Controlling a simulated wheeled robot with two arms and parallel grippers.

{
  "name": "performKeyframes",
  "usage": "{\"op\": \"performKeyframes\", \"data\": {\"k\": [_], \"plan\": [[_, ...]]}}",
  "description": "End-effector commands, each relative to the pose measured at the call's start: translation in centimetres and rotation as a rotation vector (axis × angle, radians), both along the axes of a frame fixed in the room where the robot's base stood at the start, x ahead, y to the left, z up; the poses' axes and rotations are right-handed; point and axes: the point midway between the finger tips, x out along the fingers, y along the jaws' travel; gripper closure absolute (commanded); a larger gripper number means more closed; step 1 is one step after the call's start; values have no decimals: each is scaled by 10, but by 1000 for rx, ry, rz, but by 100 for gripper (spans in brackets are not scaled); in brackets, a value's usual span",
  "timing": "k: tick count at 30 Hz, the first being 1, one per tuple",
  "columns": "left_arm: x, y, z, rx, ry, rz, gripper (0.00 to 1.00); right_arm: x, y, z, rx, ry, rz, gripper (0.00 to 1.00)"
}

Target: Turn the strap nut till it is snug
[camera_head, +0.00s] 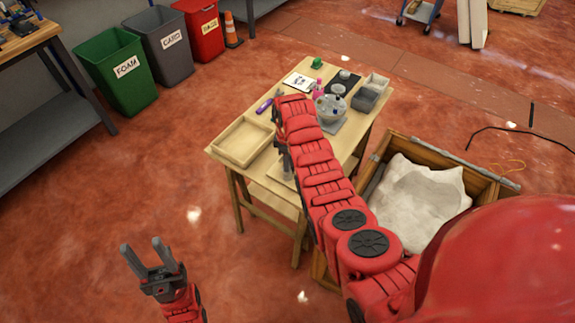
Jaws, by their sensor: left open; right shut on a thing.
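My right arm reaches across the small wooden table (228,160), and my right gripper (284,160) is at its end, pointing down over the table. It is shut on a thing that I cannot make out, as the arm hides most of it. A grey rounded device (331,107) on a flat grey plate stands just right of the arm. I cannot pick out the strap nut. My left gripper (148,257) is open and empty, low over the floor to the left of the table.
A shallow wooden tray (243,142) lies on the table's left part. A purple item (264,106), a pink bottle (318,88) and grey bins (365,99) are near the back. A wooden crate (480,188) with white filling stands to the right. The floor around my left gripper is clear.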

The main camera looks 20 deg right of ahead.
Motion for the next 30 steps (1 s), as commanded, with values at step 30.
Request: {"op": "performKeyframes", "data": {"k": [30], "plan": [[0, 0, -68, 0, 0, 0, 50, 1, -1, -2, -1, -3, -858, 100]]}}
